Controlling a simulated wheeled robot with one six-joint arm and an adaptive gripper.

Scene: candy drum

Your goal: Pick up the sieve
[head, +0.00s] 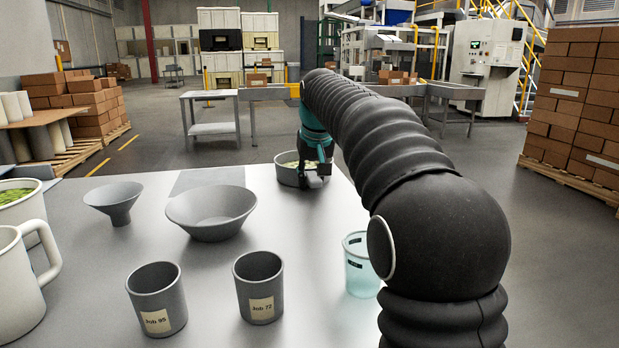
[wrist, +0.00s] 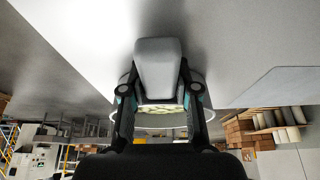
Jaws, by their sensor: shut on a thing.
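The sieve (head: 287,177) is a round, shallow grey pan with pale green pieces inside, at the far edge of the table in the head view. My gripper (head: 318,174) is at its right side, pointing down. In the wrist view, my gripper (wrist: 158,97) has its two fingers on either side of a grey block-like handle (wrist: 158,65). The sieve's round rim (wrist: 165,122) and some green contents show behind the fingers. The gripper is shut on the handle. I cannot tell whether the sieve touches the table.
On the grey table (head: 210,270) stand a funnel (head: 115,200), a wide bowl (head: 212,212), two labelled cups (head: 157,300) (head: 259,288), and a translucent teal cup (head: 360,270) near my arm. A white mug (head: 20,285) and a tub of green pieces (head: 25,210) stand at left.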

